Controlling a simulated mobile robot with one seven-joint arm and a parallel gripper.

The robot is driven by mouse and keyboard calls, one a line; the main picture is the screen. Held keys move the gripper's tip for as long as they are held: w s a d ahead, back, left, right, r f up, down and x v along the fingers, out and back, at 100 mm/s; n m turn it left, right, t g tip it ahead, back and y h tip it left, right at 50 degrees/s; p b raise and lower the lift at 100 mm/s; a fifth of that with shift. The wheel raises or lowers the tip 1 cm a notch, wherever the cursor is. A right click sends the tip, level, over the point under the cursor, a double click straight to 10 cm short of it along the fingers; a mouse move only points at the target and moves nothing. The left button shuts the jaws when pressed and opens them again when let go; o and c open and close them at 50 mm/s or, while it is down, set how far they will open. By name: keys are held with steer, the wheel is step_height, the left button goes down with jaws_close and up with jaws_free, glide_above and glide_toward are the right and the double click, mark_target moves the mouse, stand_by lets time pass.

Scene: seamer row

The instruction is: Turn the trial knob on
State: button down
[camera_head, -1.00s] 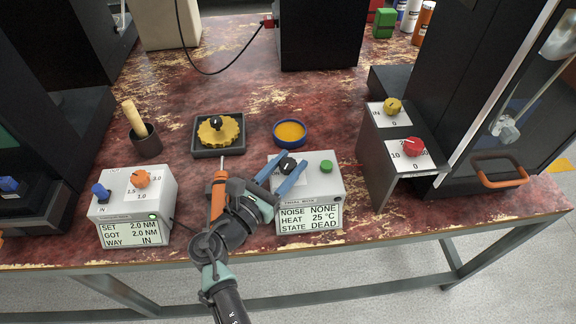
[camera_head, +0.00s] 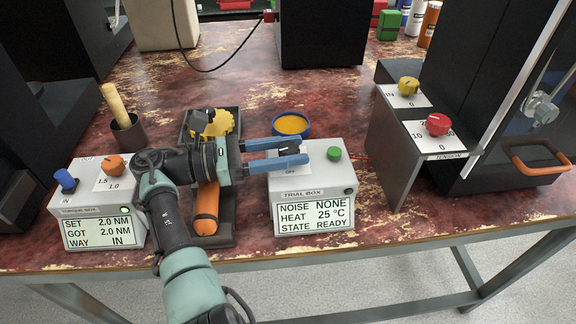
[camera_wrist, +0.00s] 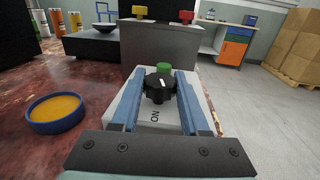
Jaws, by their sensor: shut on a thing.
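The trial box (camera_head: 313,187) is a white box on the front of the bench. Its screen reads NOISE NONE, HEAT 25 °C, STATE READY. The black trial knob (camera_wrist: 160,86) sits on its top, with a white pointer line, and a green button (camera_head: 334,154) is beside it. My gripper (camera_head: 284,152) reaches in from the left with its two blue fingers. In the wrist view the fingers are shut on the knob, one on each side. The word ON shows on the plate on the near side of the knob. In the head view the fingers partly hide the knob.
A torque box (camera_head: 104,215) stands at the left, and an orange-handled driver (camera_head: 206,208) lies under my arm. A blue dish of yellow paste (camera_head: 291,124) is behind the trial box. A grey panel with a red knob (camera_head: 438,124) and a yellow knob (camera_head: 409,86) stands to the right.

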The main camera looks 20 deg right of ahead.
mark_target(289, 148)
steer(key=shift+m+g+y+b, duration=0.5)
steer(key=shift+m+g+b, duration=0.85)
steer(key=shift+b, duration=1.65)
steer(key=shift+n+g, duration=0.25)
steer(key=shift+c, duration=2.1)
jaws_free()
steer(key=shift+r, duration=0.1)
step_height(289, 148, up, 10)
steer(key=p, duration=0.6)
steer(key=shift+p, duration=0.35)
